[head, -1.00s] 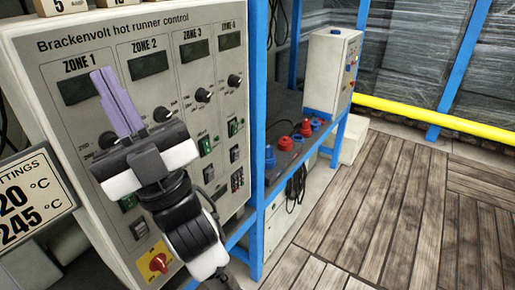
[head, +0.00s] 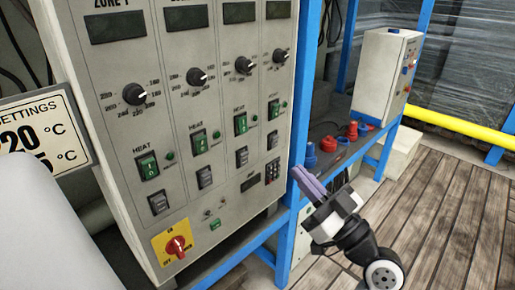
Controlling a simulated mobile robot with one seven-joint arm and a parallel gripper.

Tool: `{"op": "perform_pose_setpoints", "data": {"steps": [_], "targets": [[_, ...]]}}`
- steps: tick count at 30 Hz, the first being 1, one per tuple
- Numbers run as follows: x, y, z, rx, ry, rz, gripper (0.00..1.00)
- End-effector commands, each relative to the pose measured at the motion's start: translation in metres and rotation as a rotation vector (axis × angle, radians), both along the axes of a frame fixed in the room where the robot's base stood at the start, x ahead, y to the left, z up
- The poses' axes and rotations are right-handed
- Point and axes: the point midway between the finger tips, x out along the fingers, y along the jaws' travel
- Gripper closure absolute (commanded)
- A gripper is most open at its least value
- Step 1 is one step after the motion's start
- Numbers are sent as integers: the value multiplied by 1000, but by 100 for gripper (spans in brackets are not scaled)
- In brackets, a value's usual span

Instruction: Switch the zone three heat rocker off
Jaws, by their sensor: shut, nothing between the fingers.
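The hot runner control panel (head: 222,105) fills the left and middle of the head view. Its zone three column is third from the left, with a display (head: 234,9), a dial (head: 244,65) and the green zone three heat rocker (head: 240,123) below. A small green lamp (head: 254,118) sits right of that rocker. I cannot tell which way the rocker is tipped. My gripper (head: 297,172) is shut and empty, its purple fingers pointing up and left. It is at the panel's lower right edge, apart from the rocker, which is unobstructed.
Similar heat rockers stand beside it for zone one (head: 148,165), zone two (head: 198,141) and zone four (head: 273,110). A red rotary switch (head: 177,246) on yellow is at the lower left. A blue frame post (head: 304,90) rises right of the panel. A settings sign (head: 45,135) stands left.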

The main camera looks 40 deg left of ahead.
Motion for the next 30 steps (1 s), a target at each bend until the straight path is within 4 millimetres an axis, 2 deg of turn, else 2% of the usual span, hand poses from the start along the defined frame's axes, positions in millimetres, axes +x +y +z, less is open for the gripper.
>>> {"op": "perform_pose_setpoints", "data": {"steps": [6, 17, 20, 30], "targets": [[-2, -6, -5, 1, -2, 18, 100], [-2, 1, 1, 1, -3, 21, 100], [-2, 13, 9, 1, -3, 22, 100], [3, 77, 43, 1, -2, 22, 100]]}}
